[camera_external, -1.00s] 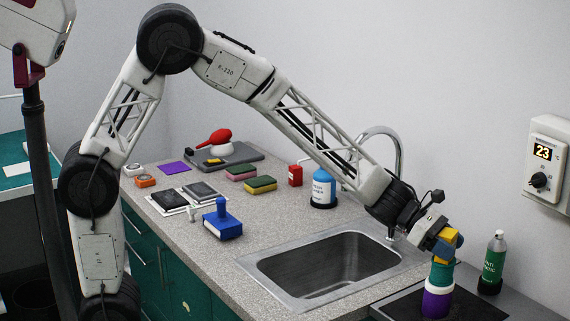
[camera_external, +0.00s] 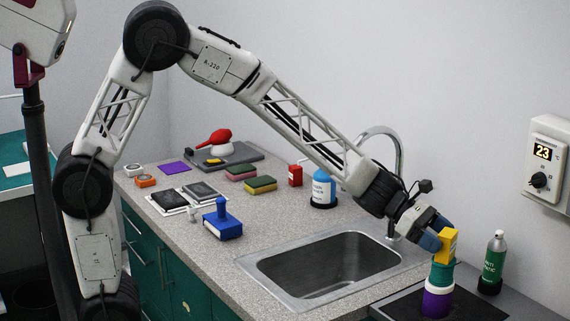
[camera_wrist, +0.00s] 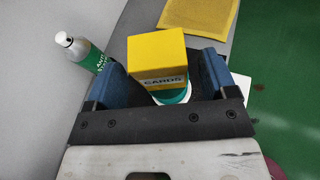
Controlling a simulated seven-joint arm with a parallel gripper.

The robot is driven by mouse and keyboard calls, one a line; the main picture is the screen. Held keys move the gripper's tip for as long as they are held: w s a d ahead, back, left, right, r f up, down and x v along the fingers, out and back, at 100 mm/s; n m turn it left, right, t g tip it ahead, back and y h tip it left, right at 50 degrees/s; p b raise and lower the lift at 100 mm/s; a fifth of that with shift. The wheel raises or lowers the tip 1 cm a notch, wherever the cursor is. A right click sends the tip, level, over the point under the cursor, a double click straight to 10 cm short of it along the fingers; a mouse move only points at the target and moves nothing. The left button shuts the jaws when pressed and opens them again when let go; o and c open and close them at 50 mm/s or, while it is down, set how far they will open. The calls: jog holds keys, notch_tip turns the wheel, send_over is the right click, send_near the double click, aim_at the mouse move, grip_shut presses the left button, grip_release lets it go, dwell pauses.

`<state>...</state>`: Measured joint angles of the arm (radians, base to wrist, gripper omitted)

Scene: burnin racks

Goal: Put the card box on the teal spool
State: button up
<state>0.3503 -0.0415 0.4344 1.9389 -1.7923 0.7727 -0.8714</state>
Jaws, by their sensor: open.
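The yellow card box (camera_external: 447,245) stands upright on top of the teal spool (camera_external: 441,275), which sits above a white and purple piece (camera_external: 436,303) on a dark mat. In the wrist view the card box (camera_wrist: 157,48) shows its "CARDS" label, with the teal spool (camera_wrist: 173,97) partly hidden beneath it. My gripper (camera_external: 433,237) is open, its blue fingers on the left side of the box in the external view. In the wrist view the fingers lie to either side of the box's near part, with gaps visible.
A green-labelled spray bottle (camera_external: 493,262) stands close to the right of the stack. The sink (camera_external: 330,268) and its tap (camera_external: 397,165) are to the left. A blue bottle (camera_external: 323,188) and several small items stand on the counter (camera_external: 270,225) further left.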

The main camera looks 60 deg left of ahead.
jog(key=v, duration=0.8)
jog(key=shift+a, duration=0.2)
jog(key=shift+s+r, duration=0.15)
dwell(0.4)
jog(key=s+a+m+g+y, duration=0.1)
jog(key=s+a+m+y, duration=0.5)
jog(key=s+a+m, duration=0.5)
jog(key=s+a+r+m+g+y, duration=0.1)
jog(key=s+a+m+y, duration=0.5)
jog(key=s+a+m, duration=0.5)
jog(key=s+a, duration=0.7)
jog(key=s, duration=0.5)
jog(key=shift+s+a+r+m+y, duration=0.2)
jog(key=shift+a+m+y, duration=0.1)
